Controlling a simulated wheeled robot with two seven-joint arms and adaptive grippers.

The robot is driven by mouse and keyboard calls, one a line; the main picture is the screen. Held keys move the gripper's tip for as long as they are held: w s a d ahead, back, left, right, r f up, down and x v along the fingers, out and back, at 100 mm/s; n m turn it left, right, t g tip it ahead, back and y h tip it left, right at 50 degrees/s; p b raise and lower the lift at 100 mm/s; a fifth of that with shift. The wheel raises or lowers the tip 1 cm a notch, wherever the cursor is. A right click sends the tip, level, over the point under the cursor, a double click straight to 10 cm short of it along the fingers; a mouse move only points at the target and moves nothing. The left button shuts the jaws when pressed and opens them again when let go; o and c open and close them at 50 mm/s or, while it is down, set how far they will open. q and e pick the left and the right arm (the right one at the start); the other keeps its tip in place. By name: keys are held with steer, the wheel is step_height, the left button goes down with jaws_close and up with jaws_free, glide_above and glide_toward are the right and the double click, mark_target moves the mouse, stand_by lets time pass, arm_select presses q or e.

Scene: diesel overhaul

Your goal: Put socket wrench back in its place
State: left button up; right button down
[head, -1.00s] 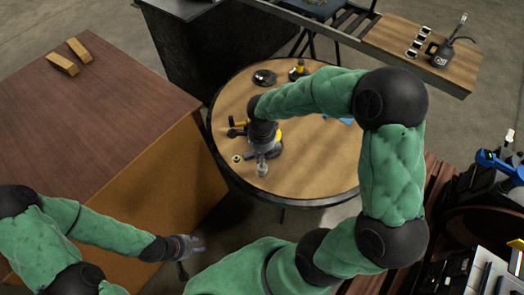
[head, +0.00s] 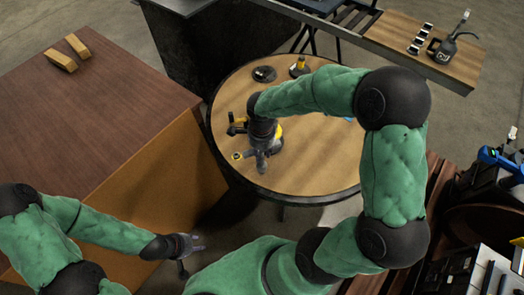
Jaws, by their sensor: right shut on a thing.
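My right gripper (head: 262,163) points down over the left part of the round wooden table (head: 312,172). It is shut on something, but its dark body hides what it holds. A yellow and dark object (head: 278,134) shows just behind it; I cannot tell whether it is touched. A black and yellow tool (head: 236,126) lies to its left. I cannot clearly make out the socket wrench. My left gripper (head: 197,246) hangs low beside the wooden cabinet, away from the table; its fingers are too small to read.
A small brass ring (head: 237,156), a dark round part (head: 264,74) and a yellow-topped item (head: 299,66) are on the round table. The brown cabinet (head: 110,130) stands left with two wooden blocks (head: 68,53). A bench (head: 400,50) with an oil can (head: 443,50) stands behind.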

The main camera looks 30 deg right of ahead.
steer(key=shift+f, duration=0.15)
steer(key=shift+f+b, duration=1)
steer(key=shift+b, duration=0.1)
steer(key=c, duration=0.9)
jaws_free()
steer(key=o, duration=0.6)
steer(key=shift+c, duration=0.2)
steer(key=shift+r, duration=0.1)
steer(key=shift+r+p, duration=3.05)
steer(key=shift+r, duration=1.4)
